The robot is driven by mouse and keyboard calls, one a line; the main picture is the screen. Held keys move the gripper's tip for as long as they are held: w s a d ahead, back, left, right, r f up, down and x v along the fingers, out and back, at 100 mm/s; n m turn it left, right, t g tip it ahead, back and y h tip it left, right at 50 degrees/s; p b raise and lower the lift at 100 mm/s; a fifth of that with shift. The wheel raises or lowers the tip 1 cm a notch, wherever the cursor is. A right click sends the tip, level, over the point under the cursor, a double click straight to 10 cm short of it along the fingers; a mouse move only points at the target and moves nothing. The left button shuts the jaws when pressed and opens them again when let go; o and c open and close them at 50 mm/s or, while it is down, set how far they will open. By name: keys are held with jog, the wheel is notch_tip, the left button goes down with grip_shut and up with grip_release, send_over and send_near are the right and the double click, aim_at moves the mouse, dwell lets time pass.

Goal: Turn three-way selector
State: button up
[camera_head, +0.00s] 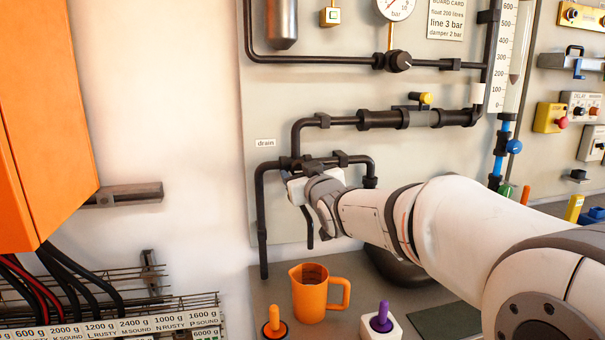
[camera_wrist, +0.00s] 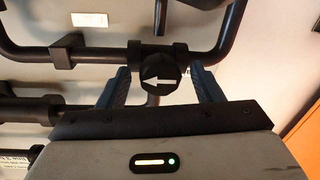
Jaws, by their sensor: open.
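The three-way selector is a dark round knob (camera_wrist: 160,76) with a white arrow, at a black pipe junction. In the wrist view its arrow points left. My gripper (camera_wrist: 163,84) is open, with one blue finger on each side of the knob. Gaps show between the fingers and the knob, so I see no grip on it. In the head view my gripper (camera_head: 287,180) is at the pipe junction (camera_head: 291,163) below the drain label (camera_head: 265,142). There my arm's end hides the knob.
Black pipes run around the junction on the grey board (camera_head: 320,100). Below, an orange jug (camera_head: 309,295) stands on the bench beside an orange-handled item (camera_head: 274,323) and a purple-handled item (camera_head: 381,319). An orange cabinet (camera_head: 40,120) hangs at the left.

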jog(key=v, duration=0.7)
jog(key=shift+s, duration=0.3)
jog(key=shift+d, duration=0.1)
jog(key=s+d+f+m+g+h+p, duration=0.4)
jog(key=s+d+f+g+h+p, duration=0.25)
jog(key=s+d+f, duration=0.45)
jog(key=s+d+f+g, duration=0.1)
jog(key=s+g, duration=0.1)
jog(key=s, duration=0.3)
jog(key=s+d+f+m+g+p, duration=0.1)
jog(key=s+d+f+g, duration=0.1)
jog(key=s, duration=0.3)
jog(key=s+d+f+m+g+p, duration=0.1)
jog(key=s+g, duration=0.2)
jog(key=s, duration=0.2)
jog(key=shift+s+d+f, duration=0.25)
jog(key=shift+s+d, duration=0.1)
jog(key=shift+s, duration=0.05)
jog(key=shift+g, duration=0.25)
